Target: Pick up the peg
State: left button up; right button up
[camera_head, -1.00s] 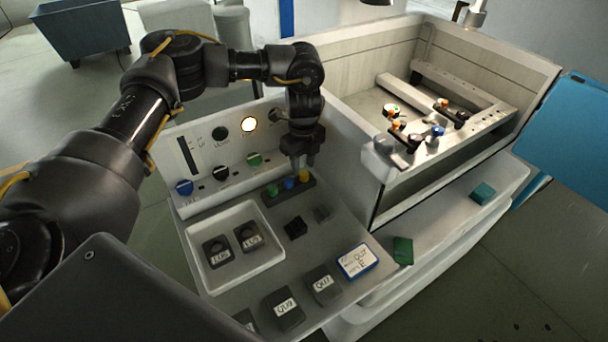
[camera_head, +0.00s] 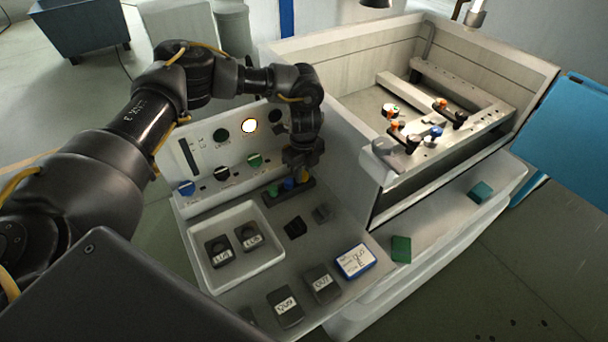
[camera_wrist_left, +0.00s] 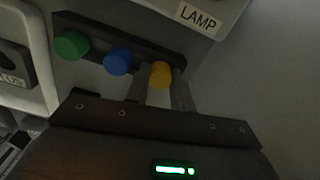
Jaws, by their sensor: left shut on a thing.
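My left gripper (camera_head: 303,176) is lowered over the right end of a dark rack (camera_head: 292,197) on the grey panel. The rack holds a green peg (camera_head: 272,191), a blue peg (camera_head: 289,184) and a yellow peg. In the left wrist view, the gripper's two fingers (camera_wrist_left: 161,88) are shut on the yellow peg (camera_wrist_left: 160,72), one on each side of it. The blue peg (camera_wrist_left: 118,62) and green peg (camera_wrist_left: 71,45) stand beside it, outside the fingers. The yellow peg still appears to be at its rack place. My right gripper is not in view.
A white tray (camera_head: 270,264) with two labelled blocks lies in front of the rack. Dark blocks and a blue-edged card (camera_head: 355,261) lie nearer the front. The panel with knobs (camera_head: 220,150) rises behind; a walled machine tank (camera_head: 345,130) stands to the right.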

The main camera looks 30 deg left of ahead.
aim_at(304, 173)
pick_arm(q)
jog(key=shift+r, duration=0.1)
jog(key=shift+r+b, duration=0.3)
jog(key=shift+r, duration=0.3)
notch_tip(304, 173, up, 17)
jog(key=b, duration=0.3)
jog(key=shift+f, duration=0.15)
